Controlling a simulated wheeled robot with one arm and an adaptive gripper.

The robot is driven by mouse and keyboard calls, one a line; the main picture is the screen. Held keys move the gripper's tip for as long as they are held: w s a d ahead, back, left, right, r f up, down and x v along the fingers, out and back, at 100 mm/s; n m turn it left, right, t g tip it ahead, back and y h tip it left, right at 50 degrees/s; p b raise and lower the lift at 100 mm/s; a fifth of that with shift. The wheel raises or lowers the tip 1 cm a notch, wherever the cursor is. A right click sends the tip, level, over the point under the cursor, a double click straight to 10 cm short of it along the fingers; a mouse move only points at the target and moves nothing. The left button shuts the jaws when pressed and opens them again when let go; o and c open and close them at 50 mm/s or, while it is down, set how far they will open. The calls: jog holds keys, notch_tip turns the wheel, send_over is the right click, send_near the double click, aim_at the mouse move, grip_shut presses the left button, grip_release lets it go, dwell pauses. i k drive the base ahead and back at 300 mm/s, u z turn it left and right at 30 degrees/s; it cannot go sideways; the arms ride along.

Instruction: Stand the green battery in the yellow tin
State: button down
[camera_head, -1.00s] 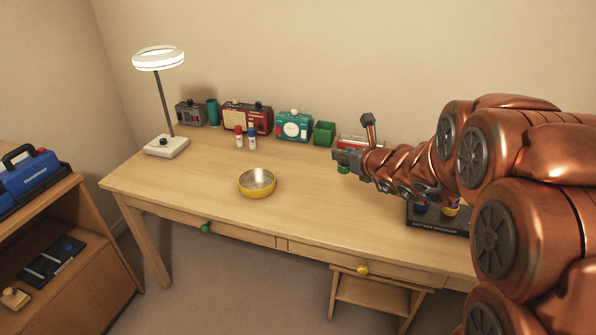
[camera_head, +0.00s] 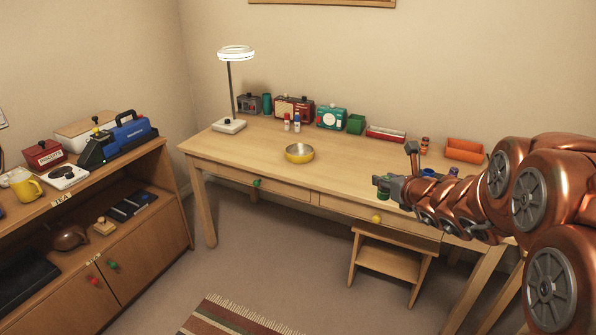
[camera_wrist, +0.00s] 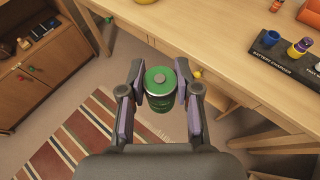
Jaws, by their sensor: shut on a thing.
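My gripper (camera_wrist: 160,95) is shut on the green battery (camera_wrist: 160,78). The battery is upright between the two fingers, its round green top with a grey terminal facing the wrist camera. In the head view my gripper (camera_head: 383,186) is at the desk's front edge, right of the tin, with a little green showing below it. The yellow tin (camera_head: 299,153) is a low round bowl, yellow outside and metallic inside, standing on the desk left of centre. It looks empty. In the wrist view a yellow edge, probably the tin (camera_wrist: 145,1), shows at the top.
The desk (camera_head: 345,170) is clear around the tin. A lamp (camera_head: 229,126), two small bottles, radios and a green box (camera_head: 356,124) stand behind it. A battery charger (camera_wrist: 280,62) is at the right. A step stool (camera_head: 390,260) stands below the desk and a striped rug (camera_head: 235,318) on the floor.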

aim_at(299, 155)
jog(key=u, duration=0.6)
jog(key=i, duration=0.25)
jog(key=u, duration=1.1)
jog(key=i, duration=2.05)
jog(key=z, duration=1.1)
jog(key=i, duration=0.3)
jog(key=z, duration=0.1)
